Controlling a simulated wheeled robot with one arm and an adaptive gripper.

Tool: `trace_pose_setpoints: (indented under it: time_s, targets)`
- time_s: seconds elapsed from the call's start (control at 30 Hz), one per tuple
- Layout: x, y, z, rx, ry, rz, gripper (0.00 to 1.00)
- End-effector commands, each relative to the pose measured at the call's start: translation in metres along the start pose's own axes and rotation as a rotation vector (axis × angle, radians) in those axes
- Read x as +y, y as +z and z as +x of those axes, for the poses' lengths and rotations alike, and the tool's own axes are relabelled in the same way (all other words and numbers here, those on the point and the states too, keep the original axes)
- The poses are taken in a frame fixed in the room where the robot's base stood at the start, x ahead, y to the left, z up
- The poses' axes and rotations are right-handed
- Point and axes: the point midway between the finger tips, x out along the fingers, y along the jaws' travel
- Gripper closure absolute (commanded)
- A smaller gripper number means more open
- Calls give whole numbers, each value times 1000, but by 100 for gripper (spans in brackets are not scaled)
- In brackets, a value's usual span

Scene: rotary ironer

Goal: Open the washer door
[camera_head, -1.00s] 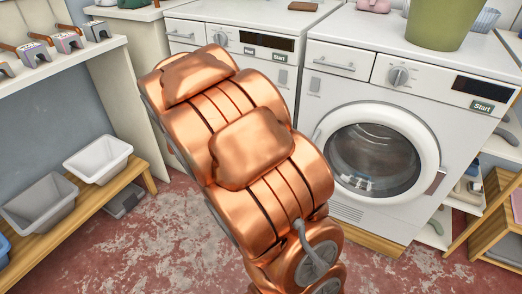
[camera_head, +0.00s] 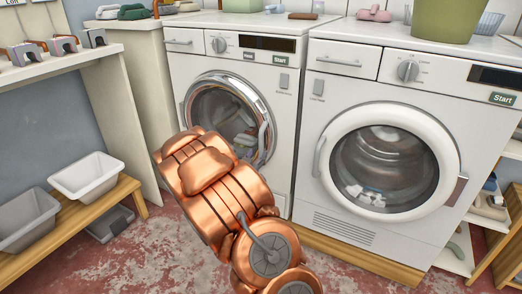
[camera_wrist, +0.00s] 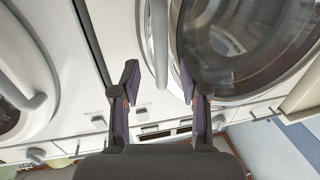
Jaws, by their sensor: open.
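The left machine has a round glass door (camera_head: 226,118) with a chrome rim, which looks closed, with clothes behind the glass. A curved handle (camera_head: 263,143) is on the door's right side. In the wrist view, upside down, this door (camera_wrist: 240,40) fills the upper right and its handle (camera_wrist: 157,40) is a pale vertical bar. My gripper (camera_wrist: 160,84) is open, one finger on each side of the handle in the picture. I cannot tell whether they touch it or how deep it sits between them. In the head view my copper arm hides the gripper.
A second machine stands close on the right, with a white-rimmed round door (camera_head: 385,158), also closed. A wooden bench (camera_head: 75,222) with grey and white bins stands at the left. Shelves (camera_head: 490,205) stand at the right. Red worn floor is open in front.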

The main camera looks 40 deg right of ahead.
Motion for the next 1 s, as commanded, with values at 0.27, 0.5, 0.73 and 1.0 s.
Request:
trace_pose_setpoints:
  time_s: [0.27,0.5,0.73,1.0]
  targets:
    - [0,1,34,1,0,1,56]
    - [-1,0,55,4,-1,3,56]
    - [-1,0,62,-1,-1,1,56]
    - [-1,0,62,-1,-2,1,58]
